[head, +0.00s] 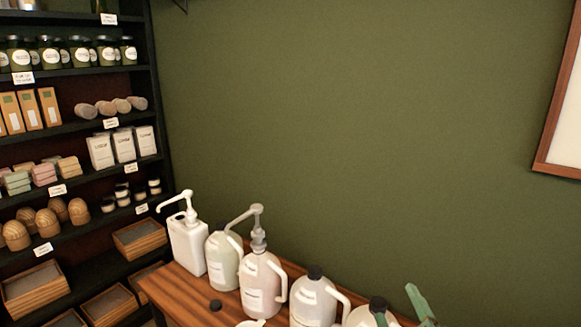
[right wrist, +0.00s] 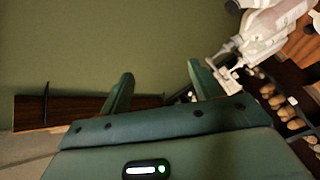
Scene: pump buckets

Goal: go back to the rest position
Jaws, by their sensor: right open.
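My right gripper (head: 396,303) is at the bottom right of the head view, above the near right end of the wooden table, by the dark-capped jugs. Its green fingers are apart, and in the right wrist view (right wrist: 160,72) nothing shows between them. In the head view only the finger ends show; the rest is cut off by the lower edge. My left gripper does not show.
The table (head: 176,291) bears a white pump bottle (head: 187,246), a jug with a grey pump (head: 262,283) and several other jugs (head: 313,303). A stocked shelf (head: 158,90) stands left.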

